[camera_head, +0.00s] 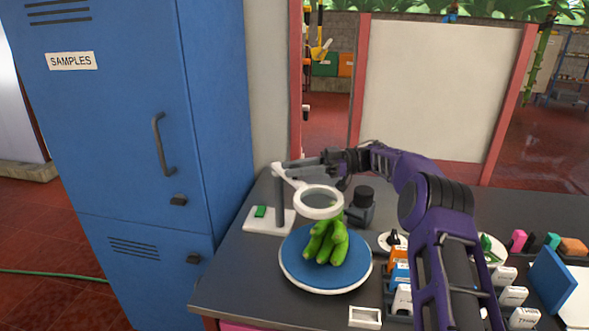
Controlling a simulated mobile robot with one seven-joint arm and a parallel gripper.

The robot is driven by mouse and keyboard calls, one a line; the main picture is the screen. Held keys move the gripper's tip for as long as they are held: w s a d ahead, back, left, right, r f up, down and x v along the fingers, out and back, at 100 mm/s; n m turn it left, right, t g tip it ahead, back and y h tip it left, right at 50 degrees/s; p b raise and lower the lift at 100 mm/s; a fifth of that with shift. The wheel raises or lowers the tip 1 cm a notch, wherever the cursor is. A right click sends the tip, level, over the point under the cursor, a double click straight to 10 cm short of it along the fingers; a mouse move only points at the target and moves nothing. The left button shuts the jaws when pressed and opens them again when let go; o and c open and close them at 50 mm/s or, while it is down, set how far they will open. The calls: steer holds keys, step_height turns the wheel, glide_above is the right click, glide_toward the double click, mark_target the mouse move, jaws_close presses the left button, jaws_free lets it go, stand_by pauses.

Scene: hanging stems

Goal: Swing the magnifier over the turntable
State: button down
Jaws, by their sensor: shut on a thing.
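The magnifier has a white ring lens (319,214) on a short white arm, carried by a grey post (280,205) on a white base (257,226). The turntable (300,279) is a blue disc with a white rim, and a bunch of green bananas (328,242) lies on it. In the picture the ring overlaps the turntable's back part and the top of the bananas; its exact height above them is hard to judge. My gripper (305,164) reaches in from the right and is shut on the magnifier near the top of its post. The exact contact is small and dark.
A blue locker (120,130) stands left of the grey bench. A dark device (362,205) stands behind the turntable. Labelled boxes (400,272) and coloured items fill the bench's right side. A small white tray (365,317) lies at the front.

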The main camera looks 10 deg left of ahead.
steer(key=shift+r, duration=0.1)
steer(key=c, duration=0.5)
jaws_free()
steer(key=shift+d, duration=0.15)
steer(key=shift+v, duration=3.6)
